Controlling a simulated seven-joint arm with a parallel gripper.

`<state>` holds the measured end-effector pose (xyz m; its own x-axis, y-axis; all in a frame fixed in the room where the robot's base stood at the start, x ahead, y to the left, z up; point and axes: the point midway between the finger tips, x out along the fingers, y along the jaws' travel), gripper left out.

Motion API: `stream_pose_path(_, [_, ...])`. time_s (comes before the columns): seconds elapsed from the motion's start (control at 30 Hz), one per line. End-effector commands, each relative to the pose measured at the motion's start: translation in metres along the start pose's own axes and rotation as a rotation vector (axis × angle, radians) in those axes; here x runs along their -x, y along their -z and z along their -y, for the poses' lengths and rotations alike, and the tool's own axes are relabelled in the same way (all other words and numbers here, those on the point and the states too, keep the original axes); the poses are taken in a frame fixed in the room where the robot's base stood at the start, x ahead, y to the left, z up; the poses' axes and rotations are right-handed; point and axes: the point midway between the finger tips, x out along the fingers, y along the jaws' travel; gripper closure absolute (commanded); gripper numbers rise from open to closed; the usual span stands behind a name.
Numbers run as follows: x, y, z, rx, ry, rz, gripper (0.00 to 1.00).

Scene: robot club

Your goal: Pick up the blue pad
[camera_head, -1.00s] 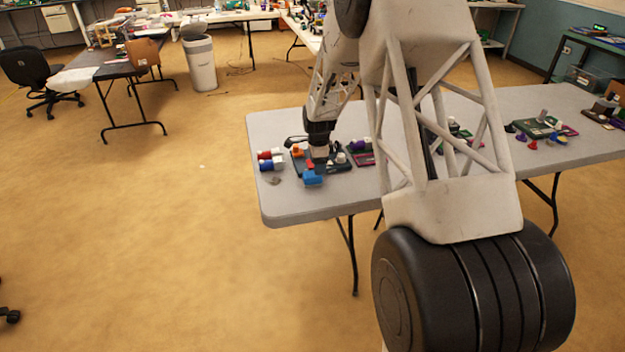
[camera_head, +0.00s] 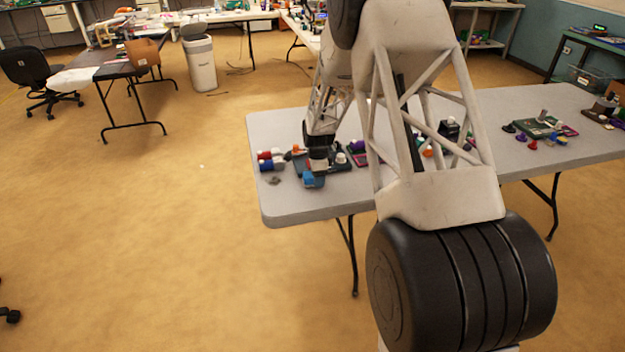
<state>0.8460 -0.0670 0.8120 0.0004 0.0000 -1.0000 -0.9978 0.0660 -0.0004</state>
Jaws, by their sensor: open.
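A blue piece (camera_head: 313,181), which looks like the blue pad, sits at the front edge of a dark tray (camera_head: 341,168) on the grey table. A smaller blue piece (camera_head: 267,167) lies further left, among red and white pieces. My gripper (camera_head: 319,167) points down just behind and above the larger blue piece. It is open, with nothing visibly held.
The grey table (camera_head: 290,206) has bare room along its front left. A red piece (camera_head: 264,155) and an orange piece (camera_head: 298,150) lie left of the gripper. More small parts and a green board (camera_head: 537,128) lie to the right. My arm hides the table's middle.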

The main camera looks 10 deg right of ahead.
Motion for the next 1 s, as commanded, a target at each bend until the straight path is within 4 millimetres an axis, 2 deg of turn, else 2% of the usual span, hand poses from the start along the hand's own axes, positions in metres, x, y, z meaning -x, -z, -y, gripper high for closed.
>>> stream_pose_path(0.27, [0.000,0.000,0.000,0.000,0.000,0.000,0.44])
stream_pose_path(0.47, [0.000,0.000,0.000,0.000,0.000,0.000,0.74])
stream_pose_path(0.77, [0.001,0.000,0.000,0.000,0.000,0.000,0.74])
stream_pose_path(1.0, [0.012,0.000,0.000,0.000,0.001,0.000,0.74])
